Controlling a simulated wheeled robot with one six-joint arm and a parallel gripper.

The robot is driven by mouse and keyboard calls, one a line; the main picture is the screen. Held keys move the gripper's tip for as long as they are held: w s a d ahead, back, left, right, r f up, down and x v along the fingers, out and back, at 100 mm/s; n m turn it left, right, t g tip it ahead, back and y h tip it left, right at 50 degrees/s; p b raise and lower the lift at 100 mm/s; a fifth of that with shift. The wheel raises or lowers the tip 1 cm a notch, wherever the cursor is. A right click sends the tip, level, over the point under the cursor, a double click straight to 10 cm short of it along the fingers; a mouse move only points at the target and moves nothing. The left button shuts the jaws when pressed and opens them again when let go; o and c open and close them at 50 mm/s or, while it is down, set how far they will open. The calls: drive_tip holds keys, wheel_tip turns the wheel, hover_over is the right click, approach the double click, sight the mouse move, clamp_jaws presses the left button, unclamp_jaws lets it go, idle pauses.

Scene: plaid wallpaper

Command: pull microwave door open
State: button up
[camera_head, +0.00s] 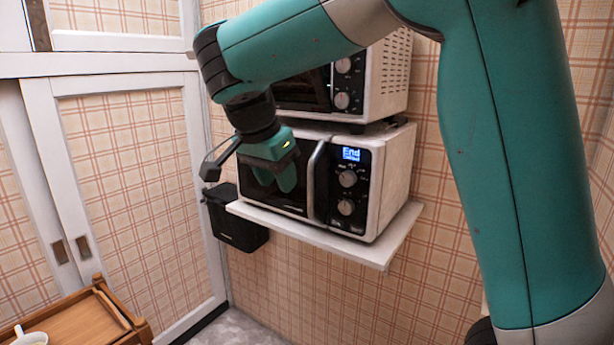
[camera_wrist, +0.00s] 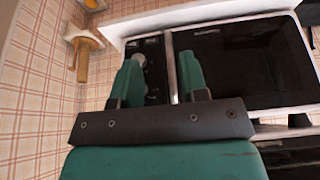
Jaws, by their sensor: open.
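The microwave (camera_head: 393,180) is white with a black front and a lit display, and stands on a wall shelf. Its door (camera_head: 297,203) looks shut, with an upright silver handle (camera_head: 317,185) beside the dials. My gripper (camera_head: 277,183) is open and empty, in front of the door and left of the handle in the head view; it covers part of the door. In the wrist view my gripper (camera_wrist: 161,75) has the handle (camera_wrist: 172,68) showing between its green fingers, nearer the right one. I cannot tell whether the handle is within their reach. The door (camera_wrist: 245,65) fills the right there.
A second white oven (camera_head: 385,75) stands just above the microwave. The white shelf (camera_head: 385,257) juts out below it. A black bin (camera_head: 237,225) is at the lower left. A wooden tray table (camera_head: 75,330) with a cup (camera_head: 30,338) is at the bottom left.

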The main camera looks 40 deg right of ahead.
sight(309, 170)
drive_tip(key=w+d, duration=0.1)
drive_tip(key=d, duration=0.2)
drive_tip(key=w+d+p, duration=0.1)
drive_tip(key=d, duration=0.2)
drive_tip(key=w+d+p, duration=0.1)
drive_tip(key=d, duration=0.2)
drive_tip(key=shift+w+r, duration=0.15)
drive_tip(key=shift+w, duration=0.25)
drive_tip(key=shift+x, duration=1.1)
drive_tip(key=shift+w+d+f, duration=0.1)
drive_tip(key=shift+d+f, duration=0.2)
drive_tip(key=shift+f, duration=0.2)
